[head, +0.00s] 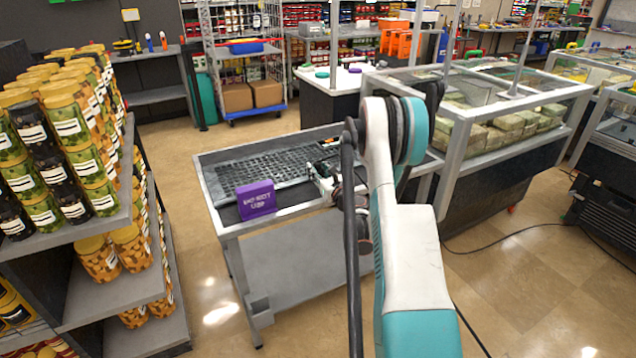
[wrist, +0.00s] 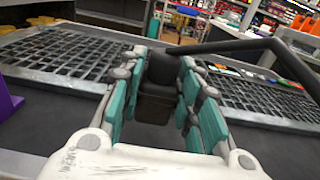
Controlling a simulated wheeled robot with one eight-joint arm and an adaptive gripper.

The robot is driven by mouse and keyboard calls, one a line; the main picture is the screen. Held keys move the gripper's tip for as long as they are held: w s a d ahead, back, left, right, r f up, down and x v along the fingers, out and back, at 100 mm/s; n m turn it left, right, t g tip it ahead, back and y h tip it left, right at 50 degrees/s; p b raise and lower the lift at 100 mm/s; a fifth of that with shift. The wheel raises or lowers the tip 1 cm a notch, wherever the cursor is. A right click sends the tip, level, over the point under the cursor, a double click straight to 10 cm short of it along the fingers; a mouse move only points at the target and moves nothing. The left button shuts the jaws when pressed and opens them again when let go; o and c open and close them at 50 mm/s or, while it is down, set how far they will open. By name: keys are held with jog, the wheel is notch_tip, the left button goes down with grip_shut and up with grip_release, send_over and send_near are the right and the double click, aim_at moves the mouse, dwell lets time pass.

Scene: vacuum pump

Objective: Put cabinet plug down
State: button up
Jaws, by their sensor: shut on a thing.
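My gripper (wrist: 160,72) is shut on a dark block-shaped thing, which I take to be the cabinet plug (wrist: 155,102). The plug sits between the teal finger pads, above the dark top of the metal table. A thick black cord or bar runs from its upper end to the right in the wrist view. In the head view my gripper (head: 322,178) is over the right part of the table (head: 207,182), partly hidden by my arm. I cannot make out the plug there. Whether the plug touches the surface is unclear.
A purple sign (head: 256,199) stands at the table's front left. A black grid (head: 265,170) covers much of the tabletop. Shelves of jars (head: 60,160) stand at the left. A glass-sided display case (head: 500,125) stands close behind at the right. Floor shows around the table.

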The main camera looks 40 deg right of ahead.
jog(key=shift+f+b, duration=0.6)
jog(key=shift+f, duration=1.25)
jog(key=shift+f, duration=0.1)
jog(key=o, duration=1.1)
